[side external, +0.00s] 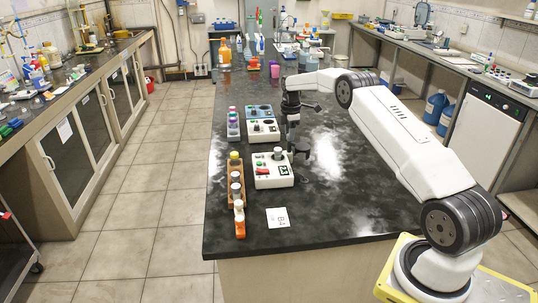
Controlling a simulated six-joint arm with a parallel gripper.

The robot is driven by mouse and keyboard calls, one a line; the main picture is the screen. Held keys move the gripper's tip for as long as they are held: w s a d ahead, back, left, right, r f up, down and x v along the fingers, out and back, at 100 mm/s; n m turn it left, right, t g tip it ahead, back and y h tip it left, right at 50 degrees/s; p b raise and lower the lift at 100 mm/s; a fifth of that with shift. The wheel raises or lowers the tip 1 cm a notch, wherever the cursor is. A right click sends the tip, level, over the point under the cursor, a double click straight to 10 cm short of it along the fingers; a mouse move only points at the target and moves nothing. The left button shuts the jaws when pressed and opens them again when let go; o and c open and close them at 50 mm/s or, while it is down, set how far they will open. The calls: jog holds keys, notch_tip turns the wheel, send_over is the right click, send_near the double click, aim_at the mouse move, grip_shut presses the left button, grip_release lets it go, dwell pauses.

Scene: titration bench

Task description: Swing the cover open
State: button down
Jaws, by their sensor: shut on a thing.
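My gripper (291,153) points down at the back right edge of the near white control box (273,171). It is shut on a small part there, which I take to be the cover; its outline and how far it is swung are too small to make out. The box has a red switch, a green button and a dark knob on top. The dark fingers hide the box's back right corner.
Two more boxes, one white (263,132) and one blue-topped (259,111), stand behind. An orange rack (237,196) with bottles and a rack of coloured vials (233,124) stand left. A label card (278,217) lies in front. The black bench top (345,205) is clear on the right.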

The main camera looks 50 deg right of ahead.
jog(key=shift+n, duration=1.6)
grip_release()
jog(key=shift+r, duration=0.1)
jog(key=shift+r, duration=3.4)
jog(key=shift+a, duration=0.15)
